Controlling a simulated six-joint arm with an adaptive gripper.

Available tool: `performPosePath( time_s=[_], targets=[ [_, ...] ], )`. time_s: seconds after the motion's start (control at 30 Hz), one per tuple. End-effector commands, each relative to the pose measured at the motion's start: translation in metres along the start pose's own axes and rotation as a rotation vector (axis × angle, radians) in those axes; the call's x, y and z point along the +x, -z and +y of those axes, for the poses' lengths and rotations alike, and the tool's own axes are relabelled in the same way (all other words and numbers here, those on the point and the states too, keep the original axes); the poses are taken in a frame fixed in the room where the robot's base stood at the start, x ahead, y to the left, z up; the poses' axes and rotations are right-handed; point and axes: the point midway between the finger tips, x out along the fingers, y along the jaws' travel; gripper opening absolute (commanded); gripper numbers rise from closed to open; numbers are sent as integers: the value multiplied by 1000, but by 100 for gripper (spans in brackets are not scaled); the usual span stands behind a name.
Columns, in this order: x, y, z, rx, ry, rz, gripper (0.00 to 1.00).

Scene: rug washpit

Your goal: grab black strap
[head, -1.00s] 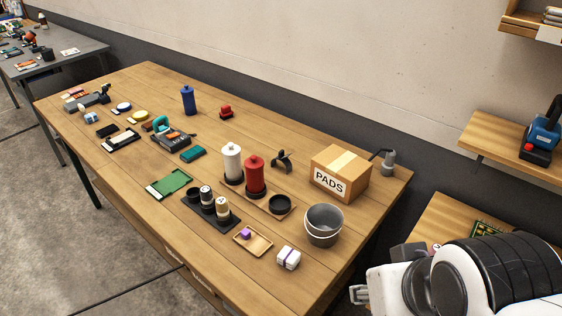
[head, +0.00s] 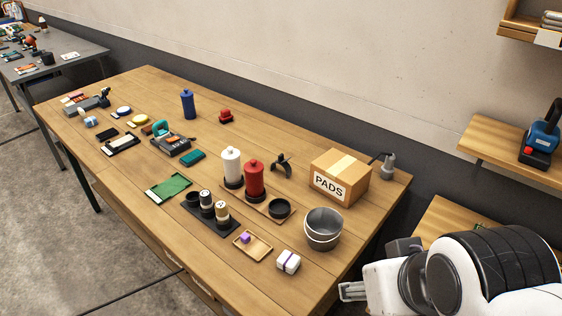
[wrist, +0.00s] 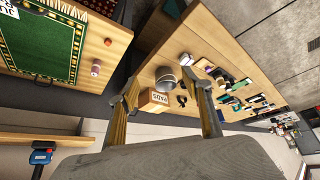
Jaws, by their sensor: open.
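A black curved, strap-like piece (head: 282,166) stands on the wooden table behind the red bottle and left of the PADS box. It looks like the black strap, though its exact shape is too small to be sure. A small dark shape beside the box in the wrist view (wrist: 181,101) seems to be the same piece. My gripper (head: 347,291) is at the lower right of the head view, off the table's right end and well apart from the piece. In the wrist view its two fingers (wrist: 161,84) are spread with nothing between them.
The PADS box (head: 341,177) and grey buckets (head: 323,228) stand between my gripper and the black piece. The red bottle (head: 254,178), white bottle (head: 232,165) and black dish (head: 279,207) are close to it. The table behind the bottles is mostly clear.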

Motion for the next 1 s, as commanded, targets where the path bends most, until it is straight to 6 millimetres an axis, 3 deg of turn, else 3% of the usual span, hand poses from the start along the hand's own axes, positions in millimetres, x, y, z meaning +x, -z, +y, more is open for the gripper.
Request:
performPosePath(
  time_s=[0.47, 1.0],
  targets=[
    [32, 97, -14, -232, 28, 109, 49],
    [95, 212, -31, -515, 5, 260, 49]
  ],
)
